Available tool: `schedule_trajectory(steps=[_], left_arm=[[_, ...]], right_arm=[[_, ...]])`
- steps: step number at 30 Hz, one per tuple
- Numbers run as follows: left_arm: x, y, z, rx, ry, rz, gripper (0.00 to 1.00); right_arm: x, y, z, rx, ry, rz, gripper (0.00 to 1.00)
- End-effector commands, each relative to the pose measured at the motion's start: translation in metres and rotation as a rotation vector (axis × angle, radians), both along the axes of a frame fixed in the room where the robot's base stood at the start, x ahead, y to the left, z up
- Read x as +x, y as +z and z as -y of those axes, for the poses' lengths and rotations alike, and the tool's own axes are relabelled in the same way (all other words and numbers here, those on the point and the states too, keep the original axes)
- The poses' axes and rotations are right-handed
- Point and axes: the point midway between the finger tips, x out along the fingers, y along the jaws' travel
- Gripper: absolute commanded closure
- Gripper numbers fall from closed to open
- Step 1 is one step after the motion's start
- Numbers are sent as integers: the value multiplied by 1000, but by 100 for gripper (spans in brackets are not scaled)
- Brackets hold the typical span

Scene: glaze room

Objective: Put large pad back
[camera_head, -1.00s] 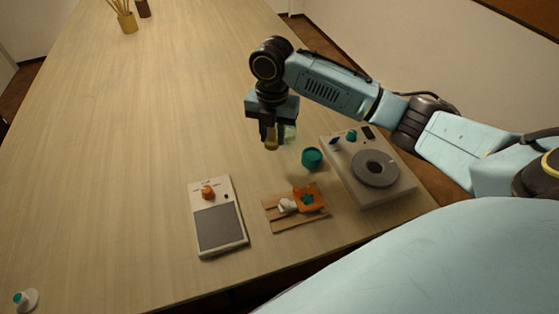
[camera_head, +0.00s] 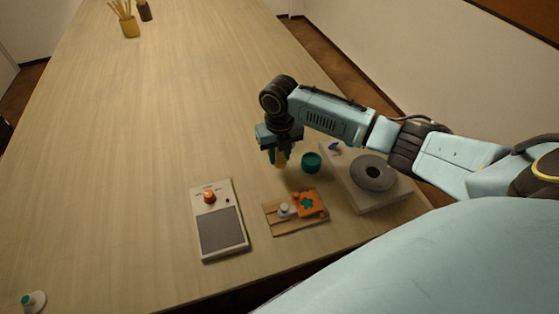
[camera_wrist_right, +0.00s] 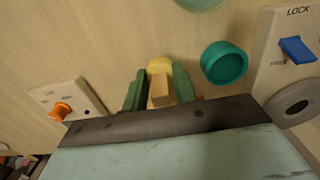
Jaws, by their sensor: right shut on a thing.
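My right gripper (camera_head: 281,160) points down above the table, left of the teal cup (camera_head: 312,162). It is shut on a tan block with a pale yellow rounded end, which looks like the large pad (camera_wrist_right: 159,84). In the right wrist view the block sits between the green fingers (camera_wrist_right: 159,92). A low wooden rack (camera_head: 277,228) lies in front of the gripper. On it are a small grey-white knobbed piece (camera_head: 285,210) and an orange piece with a teal flower shape (camera_head: 310,204). My left gripper is not in view.
Right of the cup stands a pale machine (camera_head: 393,196) with a grey ring disc and a blue lock switch (camera_wrist_right: 297,49). A panel with an orange knob (camera_head: 209,197) lies left of the rack. A pale green glassy thing (camera_wrist_right: 199,3) shows in the wrist view. The table's left is mostly clear.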

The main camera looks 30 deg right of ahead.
Motion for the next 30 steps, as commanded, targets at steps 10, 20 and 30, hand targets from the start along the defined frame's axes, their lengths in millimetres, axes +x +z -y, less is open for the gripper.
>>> schedule_trajectory(steps=[10, 20, 30], left_arm=[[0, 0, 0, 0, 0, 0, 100], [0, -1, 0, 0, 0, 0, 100], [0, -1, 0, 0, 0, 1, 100]], right_arm=[[0, -31, 0, 1, 0, 1, 95], [0, -34, 0, 0, 0, 0, 61], [0, -33, 0, 0, 0, 0, 51]])
